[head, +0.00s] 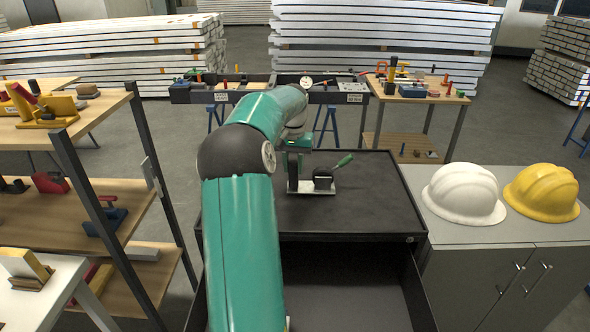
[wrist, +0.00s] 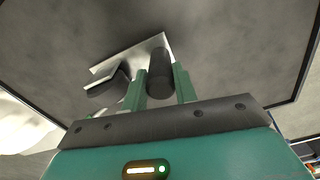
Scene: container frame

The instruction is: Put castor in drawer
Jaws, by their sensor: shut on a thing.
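The castor, a light metal plate with black rounded parts (head: 323,179), is over the black cabinet top in the head view. In the wrist view a black cylinder of it (wrist: 160,76) sits between the green fingers of my gripper (wrist: 159,70). My gripper is shut on it; the plate and another black part show to the left. In the head view my gripper (head: 298,158) is partly hidden by my arm. I cannot tell whether the plate touches the top. The drawer (head: 345,300) is pulled open in front of the cabinet; my arm hides its left part.
The black cabinet top (head: 375,215) is otherwise mostly clear. A small green handle (head: 343,161) shows beside the castor. A white helmet (head: 464,194) and a yellow helmet (head: 541,193) sit on a grey cabinet at right. A wooden shelf rack (head: 75,215) stands at left.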

